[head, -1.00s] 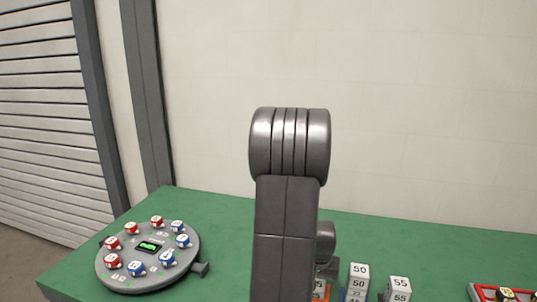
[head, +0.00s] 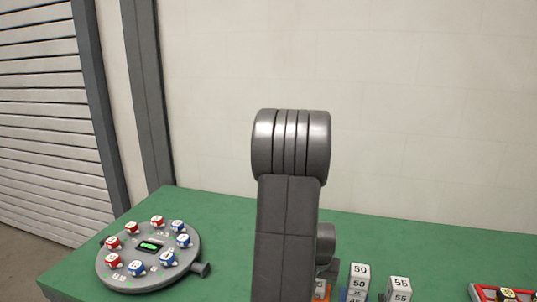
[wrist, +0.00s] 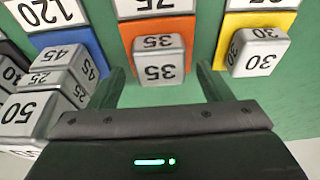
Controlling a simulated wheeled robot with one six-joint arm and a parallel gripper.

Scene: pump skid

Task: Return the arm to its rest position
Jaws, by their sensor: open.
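My gripper (wrist: 163,85) shows in the wrist view with its two dark fingers apart. A silver block marked 35 (wrist: 160,62) is seen between and beyond the fingertips, in front of an orange panel (wrist: 157,30); whether a finger touches it I cannot tell. My arm stands upright in the middle of the head view, with its elbow at the top. The gripper is hidden there behind the arm.
Numbered blocks marked 45 (wrist: 65,62), 50 (wrist: 25,112) and 30 (wrist: 258,50) stand around the gripper on the green table (head: 225,240). A round dial with red and blue knobs (head: 112,283) sits at left.

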